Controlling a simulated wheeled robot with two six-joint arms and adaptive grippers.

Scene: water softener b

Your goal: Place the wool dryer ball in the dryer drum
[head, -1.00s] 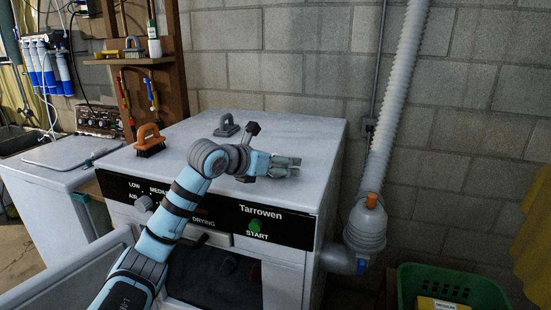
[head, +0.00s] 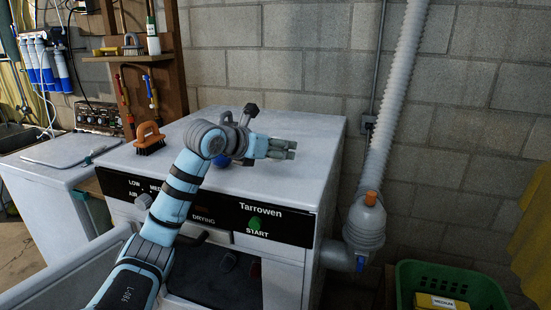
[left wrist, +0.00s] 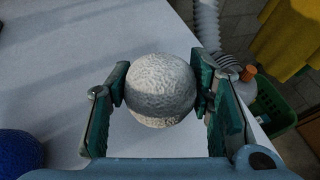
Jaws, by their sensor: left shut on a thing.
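The wool dryer ball (left wrist: 162,90), off-white with a grey band, sits between the two fingers of my left gripper (left wrist: 162,88) in the left wrist view. My left gripper (head: 288,149) is shut on it, over the top of the dryer (head: 310,140). In the head view I cannot make out the ball at the fingers. The dryer's front opening (head: 212,275) shows dark below the control panel, with some dark and red items inside; my left arm covers part of it. My right gripper is not in view.
A blue ball (head: 220,161) rests on the dryer top and also shows in the left wrist view (left wrist: 20,153). An orange-handled brush (head: 150,138) stands at the top's left. The pale door (head: 60,275) stands open at lower left. A green basket (head: 450,280) is at lower right.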

